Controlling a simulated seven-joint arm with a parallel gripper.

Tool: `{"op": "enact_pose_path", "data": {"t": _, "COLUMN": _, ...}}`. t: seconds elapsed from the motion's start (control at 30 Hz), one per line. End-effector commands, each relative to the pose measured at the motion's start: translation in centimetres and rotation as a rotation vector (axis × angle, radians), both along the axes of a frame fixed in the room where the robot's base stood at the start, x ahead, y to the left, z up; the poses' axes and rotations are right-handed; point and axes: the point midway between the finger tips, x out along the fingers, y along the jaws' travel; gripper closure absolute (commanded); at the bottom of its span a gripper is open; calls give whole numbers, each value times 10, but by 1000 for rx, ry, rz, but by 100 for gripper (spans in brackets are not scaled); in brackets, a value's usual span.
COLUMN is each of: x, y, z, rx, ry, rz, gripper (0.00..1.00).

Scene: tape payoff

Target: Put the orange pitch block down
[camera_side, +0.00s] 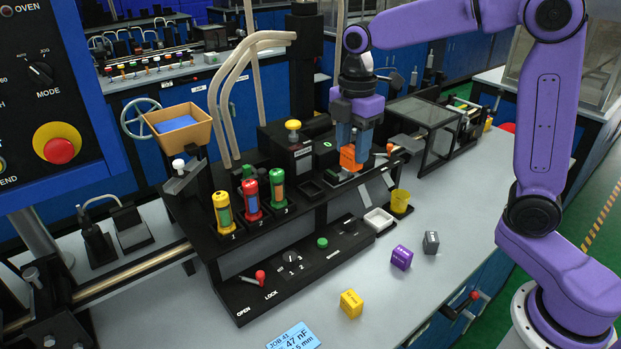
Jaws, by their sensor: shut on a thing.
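My gripper (358,143) points down over the right part of the black fixture. It is shut on the orange pitch block (349,158), which shows between and below the fingers. The block is close to the top of the fixture (318,212), near a small recess; I cannot tell whether it touches the surface.
A yellow block (351,303), a purple block (401,257) and a grey block (431,242) lie on the grey bench. A white tray (378,220) and a yellow cup (400,200) stand beside the fixture. Yellow, red and green canisters (251,194) stand upright on its left.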

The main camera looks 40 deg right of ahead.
Motion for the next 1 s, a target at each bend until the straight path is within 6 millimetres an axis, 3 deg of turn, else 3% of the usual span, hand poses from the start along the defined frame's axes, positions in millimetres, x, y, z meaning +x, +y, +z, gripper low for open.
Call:
{"op": "enact_pose_path", "data": {"t": 0.33, "x": 62, "y": 10, "z": -29, "rx": 0, "ry": -1, "rz": -1, "gripper": 100}}
{"op": "enact_pose_path", "data": {"t": 0.5, "x": 83, "y": 14, "z": -57, "rx": -1, "ry": 2, "rz": -1, "gripper": 100}}
{"op": "enact_pose_path", "data": {"t": 0.7, "x": 100, "y": 17, "z": -76, "rx": 0, "ry": -1, "rz": -1, "gripper": 100}}
{"op": "enact_pose_path", "data": {"t": 1.0, "x": 108, "y": 18, "z": -95, "rx": 0, "ry": 0, "rz": -1, "gripper": 100}}
